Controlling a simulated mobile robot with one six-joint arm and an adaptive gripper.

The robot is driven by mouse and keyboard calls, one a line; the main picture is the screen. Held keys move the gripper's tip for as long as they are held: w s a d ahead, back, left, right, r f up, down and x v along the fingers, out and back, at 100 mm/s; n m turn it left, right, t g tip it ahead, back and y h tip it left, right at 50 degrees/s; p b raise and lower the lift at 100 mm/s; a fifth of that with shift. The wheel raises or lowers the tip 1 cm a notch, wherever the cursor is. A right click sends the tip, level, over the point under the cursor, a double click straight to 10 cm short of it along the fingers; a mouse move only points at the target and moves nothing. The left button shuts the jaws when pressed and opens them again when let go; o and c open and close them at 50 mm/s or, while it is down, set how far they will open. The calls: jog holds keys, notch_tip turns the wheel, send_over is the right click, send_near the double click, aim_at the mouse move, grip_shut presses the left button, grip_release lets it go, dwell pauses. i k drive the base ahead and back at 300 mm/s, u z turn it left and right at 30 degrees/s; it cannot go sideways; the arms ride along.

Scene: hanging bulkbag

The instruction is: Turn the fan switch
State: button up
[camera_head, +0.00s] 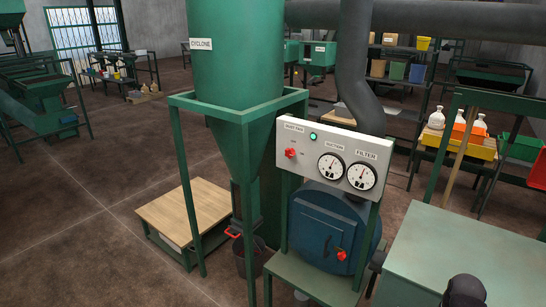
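A white control panel (285,170) stands on a green frame right of the picture's middle. A small red knob (291,153), which looks like the fan switch, sits at the panel's left side. Small marks flank it, and its exact setting is too small to read. A label above it is hard to read. A green lamp (313,136) looks lit. Two round dials, the suction gauge (331,167) and the filter gauge (362,176), are to the right of the knob. My gripper is not clearly in view; a dark rounded part shows at the bottom right edge.
The green cyclone (238,60) and its frame stand left of the panel. Below the panel is a blue round door (322,235) with a red handle (341,255). A pale green table (465,250) fills the lower right. A wooden platform (185,212) and open floor lie left.

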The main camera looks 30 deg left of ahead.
aim_at(291, 152)
jog(key=u, duration=1.3)
jog(key=k, duration=0.85)
jog(key=u, duration=0.6)
jog(key=k, duration=0.55)
jog(key=u, duration=0.3)
jog(key=i, duration=1)
jog(key=z, duration=0.6)
jog(key=i, duration=0.5)
jog(key=z, duration=0.3)
